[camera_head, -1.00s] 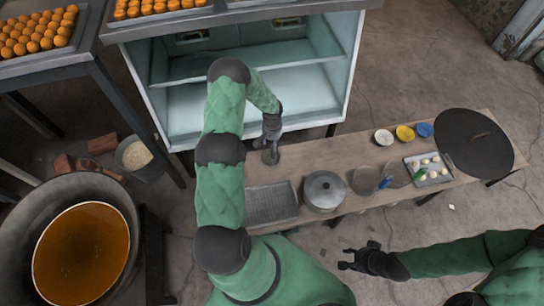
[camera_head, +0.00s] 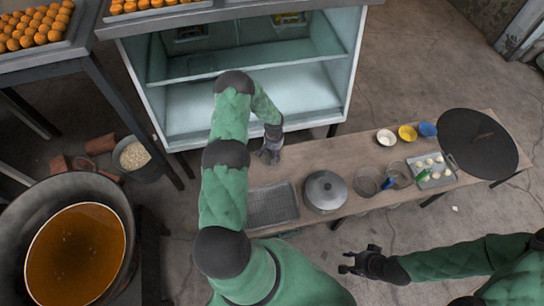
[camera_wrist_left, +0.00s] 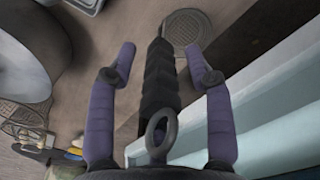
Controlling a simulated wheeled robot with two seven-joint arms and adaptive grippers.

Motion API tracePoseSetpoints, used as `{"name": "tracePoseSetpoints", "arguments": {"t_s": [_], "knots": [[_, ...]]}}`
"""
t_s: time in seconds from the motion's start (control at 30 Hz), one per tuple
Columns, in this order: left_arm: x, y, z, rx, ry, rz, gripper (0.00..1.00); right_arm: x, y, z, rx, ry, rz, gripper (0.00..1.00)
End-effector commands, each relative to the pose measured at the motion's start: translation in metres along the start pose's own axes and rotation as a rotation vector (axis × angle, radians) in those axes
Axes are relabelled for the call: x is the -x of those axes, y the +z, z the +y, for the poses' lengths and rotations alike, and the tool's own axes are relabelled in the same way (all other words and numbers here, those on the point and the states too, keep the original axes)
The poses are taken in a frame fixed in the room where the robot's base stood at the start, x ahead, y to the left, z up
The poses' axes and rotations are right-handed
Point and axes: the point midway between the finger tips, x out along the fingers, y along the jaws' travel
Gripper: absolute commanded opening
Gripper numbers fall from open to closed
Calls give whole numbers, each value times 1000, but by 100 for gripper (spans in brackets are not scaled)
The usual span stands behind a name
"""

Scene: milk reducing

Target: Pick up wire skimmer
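A dark ribbed handle with a ring at its near end (camera_wrist_left: 158,85), which looks like the wire skimmer's, lies between the fingers of my left gripper in the left wrist view. A round mesh-like shape (camera_wrist_left: 187,27) shows beyond it; I cannot tell whether it is the skimmer's head. My left gripper (camera_wrist_left: 163,62) is open around the handle, with gaps beside it. In the head view, my left gripper (camera_head: 269,157) is at the table's left end and hides the skimmer. My right gripper (camera_head: 346,263) is open and empty in front of the table.
The wooden table (camera_head: 340,150) carries a mesh tray (camera_head: 272,206), a lidded pot (camera_head: 325,191), glass bowls, small coloured bowls, a tray of dough pieces (camera_head: 431,171) and a dark round lid (camera_head: 478,143). An open cabinet (camera_head: 245,98) stands close behind the left gripper. A large oil pan (camera_head: 75,255) is at left.

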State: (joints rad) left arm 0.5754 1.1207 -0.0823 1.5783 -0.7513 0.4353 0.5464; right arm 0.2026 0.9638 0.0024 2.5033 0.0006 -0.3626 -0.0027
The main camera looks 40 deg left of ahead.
Motion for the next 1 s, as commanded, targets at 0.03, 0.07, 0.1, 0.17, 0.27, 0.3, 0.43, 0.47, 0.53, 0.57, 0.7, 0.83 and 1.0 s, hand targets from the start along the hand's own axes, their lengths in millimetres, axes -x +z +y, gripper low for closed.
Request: {"name": "tracePoseSetpoints", "arguments": {"t_s": [0.03, 0.07, 0.1, 0.17, 0.27, 0.3, 0.43, 0.47, 0.53, 0.57, 0.7, 0.83, 1.0], "knots": [[0, 0, 0, 0, 0, 0, 35, 0, 0, 0, 0, 0, 0, 40], [0, 0, 0, 0, 0, 0, 27, 0, 0, 0, 0, 0, 0, 40], [0, 0, 0, 0, 0, 0, 16, 0, 0, 0, 0, 0, 0, 40], [0, 0, 0, 0, 0, -1, 0, 0, 0, 0, 0, 0, 0, 40], [0, 0, 0, 0, 0, -1, 0, 0, 0, 0, 0, 0, 0, 40], [0, 0, 0, 0, 0, 0, 0, 0, 0, 0, 0, 0, 0, 40], [0, 0, 0, 0, 0, 0, 0, 0, 0, 0, 0, 0, 0, 40], [0, 0, 0, 0, 0, 0, 0, 0, 0, 0, 0, 0, 0, 40], [1, 0, 0, 0, 0, 0, 0, 1, 0, 0, 0, 0, 0, 40], [2, 0, 0, 0, 0, 0, 0, 1, 0, 0, 0, 0, 0, 40], [10, 0, 0, 0, 0, 0, 0, 6, 0, -2, 0, 0, 0, 40], [28, -1, 0, 0, 0, 2, 0, 14, 1, -5, 0, 0, 0, 40], [55, 11, -12, 1, -1, 0, 0, 26, 1, -9, 0, 0, 0, 40]]}}
